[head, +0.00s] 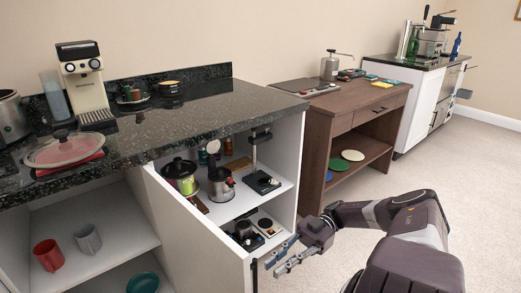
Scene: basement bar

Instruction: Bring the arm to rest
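My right arm (400,235) comes in from the lower right, bent at the elbow. My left gripper is not in view.
A dark granite counter (215,105) is above. A brown wooden table (325,130) stands behind the gripper. Carpeted floor (455,165) is clear at right.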

